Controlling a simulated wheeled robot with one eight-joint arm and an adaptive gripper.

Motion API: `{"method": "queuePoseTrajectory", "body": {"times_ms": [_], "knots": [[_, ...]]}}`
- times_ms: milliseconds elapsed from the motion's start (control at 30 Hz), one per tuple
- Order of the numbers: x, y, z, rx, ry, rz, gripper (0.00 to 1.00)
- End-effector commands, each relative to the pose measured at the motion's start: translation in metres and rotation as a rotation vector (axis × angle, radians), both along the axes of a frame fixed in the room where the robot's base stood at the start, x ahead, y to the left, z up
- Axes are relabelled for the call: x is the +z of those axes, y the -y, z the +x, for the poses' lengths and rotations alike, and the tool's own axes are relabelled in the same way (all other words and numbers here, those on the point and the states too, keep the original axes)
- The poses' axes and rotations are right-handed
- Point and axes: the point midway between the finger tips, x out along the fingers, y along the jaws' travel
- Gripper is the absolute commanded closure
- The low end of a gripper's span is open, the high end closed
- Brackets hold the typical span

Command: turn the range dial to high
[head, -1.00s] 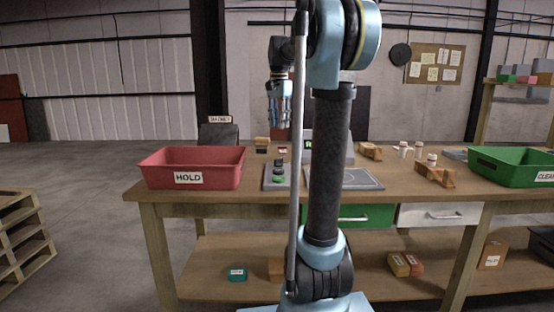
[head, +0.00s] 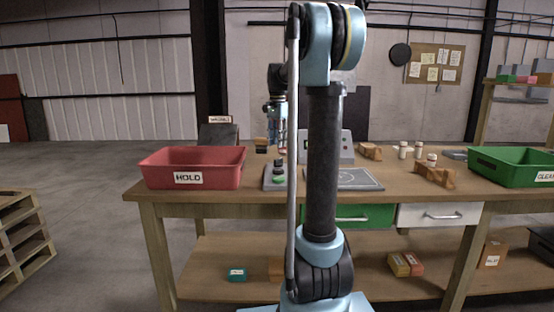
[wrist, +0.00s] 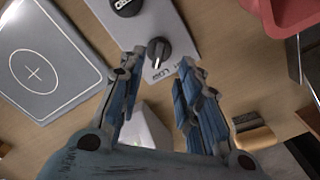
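The range dial (wrist: 158,50) is a round black knob on a grey control panel (wrist: 172,22) in the wrist view. A pale mark shows on its lower side, toward a printed word that looks like LOW. Other lettering beside it is partly hidden by a finger. My gripper (wrist: 161,60) is open and empty, with its two blue-padded fingers apart and the dial showing between and beyond their tips. I cannot tell how much height separates them. In the head view my gripper (head: 278,148) hangs over the panel's far end; the panel (head: 267,182) is partly hidden by my arm.
A second black knob (wrist: 126,5) sits nearer me on the panel. A grey plate with a cross (wrist: 52,72) lies beside it. The red HOLD bin (head: 192,168) stands left of the panel, and a grey display box (head: 338,147) is behind. A green bin (head: 512,167) is far right.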

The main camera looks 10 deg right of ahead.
Motion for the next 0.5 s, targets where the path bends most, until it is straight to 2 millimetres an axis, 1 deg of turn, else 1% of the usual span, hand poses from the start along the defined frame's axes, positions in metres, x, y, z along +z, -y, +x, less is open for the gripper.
{"method": "queuePoseTrajectory", "body": {"times_ms": [33,200,400,500], "knots": [[-0.01,0.0,0.0,0.0,0.0,0.0,0.68],[-0.038,0.0,0.0,0.0,0.0,0.0,0.68],[-0.063,0.0,0.0,0.0,0.0,0.0,0.68],[-0.07,0.0,0.0,0.0,0.0,0.0,0.68]]}}
